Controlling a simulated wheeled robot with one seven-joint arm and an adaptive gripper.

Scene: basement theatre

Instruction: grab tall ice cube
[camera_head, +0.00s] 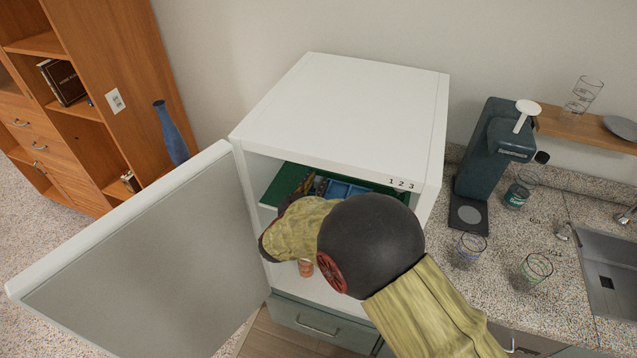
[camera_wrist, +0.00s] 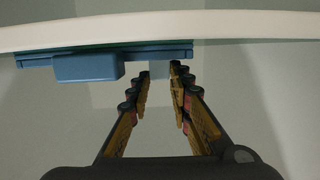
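No ice cube can be made out clearly in either view. A blue tray (camera_wrist: 90,66) with a raised block sits under a white edge at the top of the wrist view. Blue shows inside the open white cabinet (camera_head: 348,190) in the head view, probably the same tray. My gripper (camera_wrist: 158,74) points toward the tray's right part, its two fingers apart. A small pale patch shows between the fingertips, and I cannot tell what it is.
The white cabinet (camera_head: 350,95) has its door (camera_head: 150,265) swung wide open to the left. On the counter at right are a dark drink machine (camera_head: 490,150), glasses (camera_head: 536,268) and a sink (camera_head: 610,270).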

